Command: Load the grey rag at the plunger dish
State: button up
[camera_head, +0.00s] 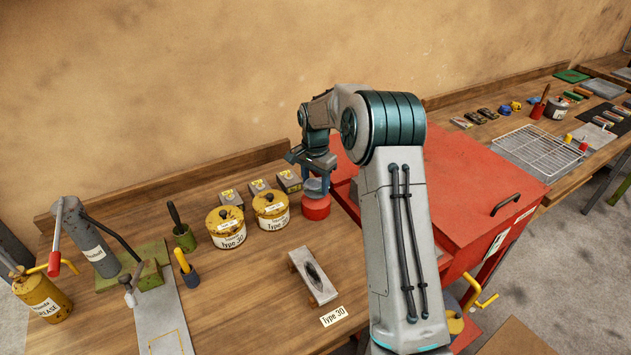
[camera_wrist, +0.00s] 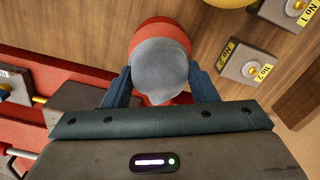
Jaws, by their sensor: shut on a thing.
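The grey rag (camera_wrist: 160,70) is a rounded bundle between the two fingers of my gripper (camera_wrist: 161,88) in the wrist view. My gripper (camera_head: 316,186) is shut on it and points down. The red plunger dish (camera_head: 316,208) is a round red can standing on the bench, directly below the gripper in the head view. In the wrist view the red dish (camera_wrist: 162,28) shows around the far side of the rag, and the rag hides its middle. I cannot tell whether the rag touches the dish.
Two yellow Type 30 tins (camera_head: 226,228) stand left of the dish. Several grey numbered blocks (camera_head: 289,181) sit behind them. A large red cabinet (camera_head: 470,195) stands close on the right. A grey plate with a dark piece (camera_head: 316,277) lies in front.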

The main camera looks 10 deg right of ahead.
aim_at(315, 181)
jog(key=shift+r+p, duration=2.05)
jog(key=shift+r, duration=1.45)
